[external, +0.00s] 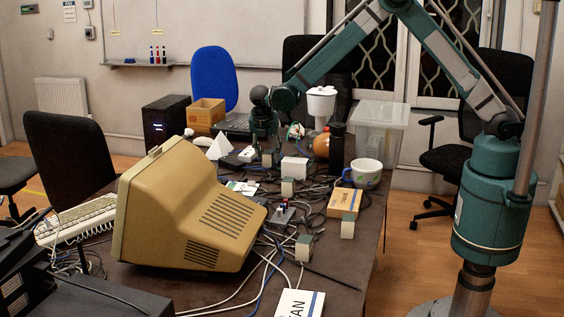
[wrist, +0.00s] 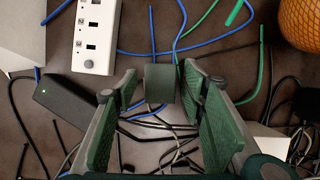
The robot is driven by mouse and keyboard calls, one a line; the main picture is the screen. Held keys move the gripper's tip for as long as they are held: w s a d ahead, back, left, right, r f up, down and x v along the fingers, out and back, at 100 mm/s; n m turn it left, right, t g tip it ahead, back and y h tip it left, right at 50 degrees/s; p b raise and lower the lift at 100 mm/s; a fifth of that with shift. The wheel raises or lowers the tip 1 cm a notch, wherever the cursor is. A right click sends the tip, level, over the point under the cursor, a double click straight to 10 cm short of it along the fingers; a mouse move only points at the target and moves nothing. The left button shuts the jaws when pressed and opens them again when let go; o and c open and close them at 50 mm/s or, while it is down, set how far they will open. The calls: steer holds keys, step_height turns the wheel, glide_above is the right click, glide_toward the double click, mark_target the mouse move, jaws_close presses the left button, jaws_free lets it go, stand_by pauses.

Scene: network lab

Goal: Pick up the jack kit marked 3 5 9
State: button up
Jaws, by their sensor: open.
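Several small pale cube-like blocks with grey-green tops stand on the dark table. One block (external: 268,158) is right under my gripper (external: 266,146); others are nearer the camera: one block (external: 287,188), another (external: 305,248), and one by the right table edge (external: 348,227). I cannot read 3 5 9 on any of them. In the wrist view my gripper (wrist: 160,82) is open, and a dark grey-green block (wrist: 161,84) shows between its fingertips. I cannot tell whether the fingers touch it.
A white socket strip (wrist: 97,35) and a black adapter (wrist: 78,105) lie left of the fingers. An orange ball (wrist: 301,22) is at upper right. Loose cables cross the table. A white box (external: 294,167), a mug (external: 366,173) and a beige monitor (external: 180,215) stand nearby.

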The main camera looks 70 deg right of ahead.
steer(key=shift+d+f, duration=0.15)
steer(key=shift+f, duration=0.2)
stand_by(0.3)
steer(key=c, duration=1)
